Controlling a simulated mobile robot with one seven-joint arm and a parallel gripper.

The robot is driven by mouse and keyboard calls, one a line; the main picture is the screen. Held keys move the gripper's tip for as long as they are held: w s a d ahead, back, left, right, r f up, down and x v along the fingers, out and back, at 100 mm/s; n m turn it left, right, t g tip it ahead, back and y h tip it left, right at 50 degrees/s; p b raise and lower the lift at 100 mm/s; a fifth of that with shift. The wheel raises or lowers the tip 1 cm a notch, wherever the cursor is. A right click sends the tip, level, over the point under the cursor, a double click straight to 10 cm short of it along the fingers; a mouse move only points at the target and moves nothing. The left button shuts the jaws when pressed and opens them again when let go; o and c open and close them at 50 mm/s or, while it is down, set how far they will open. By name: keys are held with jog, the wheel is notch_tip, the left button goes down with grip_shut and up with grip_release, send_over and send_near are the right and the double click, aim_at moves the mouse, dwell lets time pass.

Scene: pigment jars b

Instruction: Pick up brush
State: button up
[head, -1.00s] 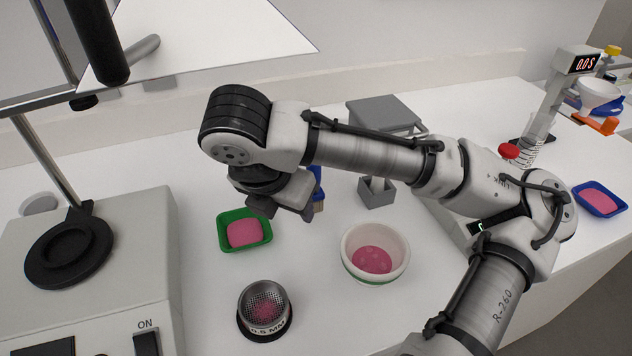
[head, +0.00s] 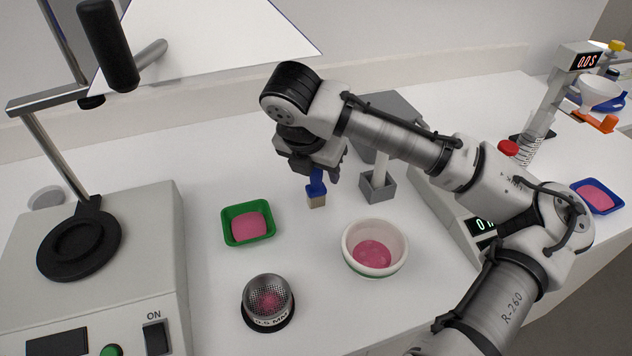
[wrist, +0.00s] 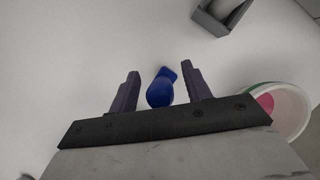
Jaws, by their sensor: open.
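The brush has a blue handle (head: 316,186) and a tan block-like end (head: 316,201). It stands upright on the white bench, tan end down. My gripper (head: 308,175) is above it, pointing down. In the wrist view the blue brush handle (wrist: 161,88) lies between the two dark fingers of my gripper (wrist: 158,84), with a gap on each side. The fingers are open and hold nothing. The top of the handle is partly hidden by my gripper in the head view.
A green tray of pink pigment (head: 225,232) is left of the brush, a grey square holder (head: 378,193) right. A white bowl (head: 402,245) and a mesh sieve (head: 257,311) stand in front. A grey machine (head: 150,240) is at left. Bare bench lies around the brush.

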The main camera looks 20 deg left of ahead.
grip_shut()
dwell(0.3)
